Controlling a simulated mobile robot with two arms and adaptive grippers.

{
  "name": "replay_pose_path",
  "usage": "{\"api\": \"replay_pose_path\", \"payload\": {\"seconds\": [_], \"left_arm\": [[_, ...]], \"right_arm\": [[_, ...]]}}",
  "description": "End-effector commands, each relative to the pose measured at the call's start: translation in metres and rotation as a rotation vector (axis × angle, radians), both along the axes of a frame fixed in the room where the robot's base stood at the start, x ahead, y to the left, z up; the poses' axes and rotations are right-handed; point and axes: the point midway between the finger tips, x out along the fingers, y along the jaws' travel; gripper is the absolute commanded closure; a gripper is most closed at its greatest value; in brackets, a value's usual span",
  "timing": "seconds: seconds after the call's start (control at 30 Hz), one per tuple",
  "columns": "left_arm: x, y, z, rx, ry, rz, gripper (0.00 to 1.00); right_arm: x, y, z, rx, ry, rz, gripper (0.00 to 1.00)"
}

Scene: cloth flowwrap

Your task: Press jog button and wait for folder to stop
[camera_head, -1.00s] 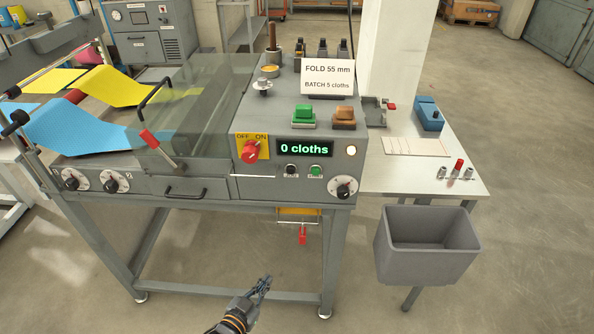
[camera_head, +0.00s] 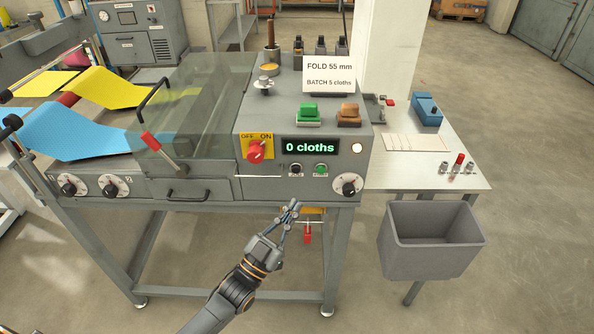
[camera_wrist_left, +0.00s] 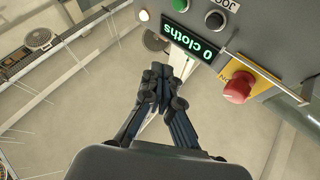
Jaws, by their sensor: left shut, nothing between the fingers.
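The black jog button (camera_head: 295,170) sits on the folder's front panel below the lit display (camera_head: 310,147), which reads "0 cloths". It shows in the left wrist view (camera_wrist_left: 214,20), beside the label "JOG". A green button (camera_head: 320,170) is just right of it. My left gripper (camera_head: 291,208) is shut and empty, below the jog button and in front of the panel, apart from it. In the left wrist view its closed fingertips (camera_wrist_left: 160,76) have nothing between them. Blue cloth (camera_head: 75,128) and yellow cloth (camera_head: 112,88) lead into the folder (camera_head: 215,188). My right gripper is out of view.
A red OFF/ON knob (camera_head: 256,151) is left of the display and a black dial (camera_head: 348,185) right of the buttons. A grey bin (camera_head: 430,262) hangs at the right, below a side table (camera_head: 455,180). A red-handled part (camera_head: 307,233) hangs under the panel.

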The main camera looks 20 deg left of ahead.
Motion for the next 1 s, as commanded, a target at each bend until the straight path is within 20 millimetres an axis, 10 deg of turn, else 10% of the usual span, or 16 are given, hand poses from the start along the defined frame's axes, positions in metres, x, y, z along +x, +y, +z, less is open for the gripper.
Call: {"api": "replay_pose_path", "payload": {"seconds": [1.0], "left_arm": [[0.084,0.024,-0.002,0.001,0.003,0.001,1.00]], "right_arm": [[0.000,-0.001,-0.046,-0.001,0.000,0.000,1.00]]}}
